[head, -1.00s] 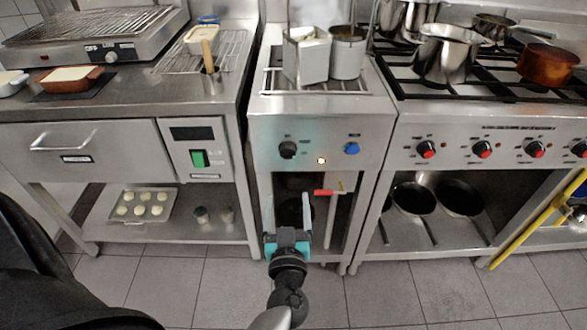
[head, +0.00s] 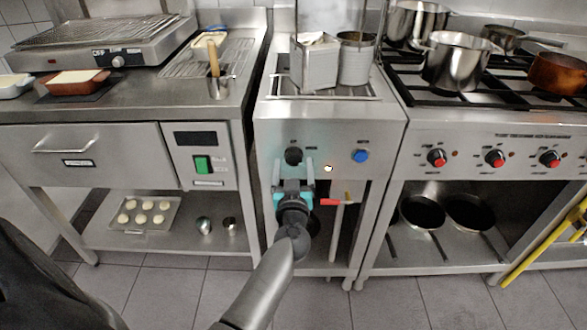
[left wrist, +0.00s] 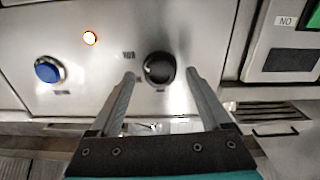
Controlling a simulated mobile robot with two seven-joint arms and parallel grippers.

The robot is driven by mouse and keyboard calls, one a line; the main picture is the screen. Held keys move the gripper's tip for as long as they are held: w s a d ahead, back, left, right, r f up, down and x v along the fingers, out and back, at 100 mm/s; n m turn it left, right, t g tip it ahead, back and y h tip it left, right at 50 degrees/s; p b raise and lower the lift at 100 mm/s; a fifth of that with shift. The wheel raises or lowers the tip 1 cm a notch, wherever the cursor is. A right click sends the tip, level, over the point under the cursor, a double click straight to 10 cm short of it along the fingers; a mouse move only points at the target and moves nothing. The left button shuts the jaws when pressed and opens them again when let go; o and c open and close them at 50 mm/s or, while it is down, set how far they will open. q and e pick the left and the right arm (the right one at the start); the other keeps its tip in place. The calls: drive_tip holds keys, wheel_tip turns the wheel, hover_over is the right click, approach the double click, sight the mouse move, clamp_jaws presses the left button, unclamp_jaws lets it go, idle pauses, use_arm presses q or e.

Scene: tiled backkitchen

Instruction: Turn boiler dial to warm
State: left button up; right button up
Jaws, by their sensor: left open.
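The boiler (head: 340,125) is the narrow steel unit in the middle, with a black dial (head: 293,156) at the left of its front panel. The dial also shows in the left wrist view (left wrist: 159,69); its setting is too small to read. My left gripper (head: 293,165) is open and points at the panel, with its fingertips to either side of the dial. In the left wrist view the fingers (left wrist: 160,73) flank the dial with a gap on each side. I cannot tell how far the tips reach along it. My right gripper is not in view.
A lit amber lamp (head: 328,168) and a blue knob (head: 361,156) sit right of the dial. A red lever (head: 329,202) is below the panel. A stove with red knobs (head: 437,158) stands right, a counter with a green switch (head: 202,165) left.

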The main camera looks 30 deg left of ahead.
use_arm(q)
drive_tip(key=shift+w+a, duration=0.1)
drive_tip(key=shift+w, duration=0.1)
drive_tip(key=shift+c, duration=0.2)
clamp_jaws()
idle(0.5)
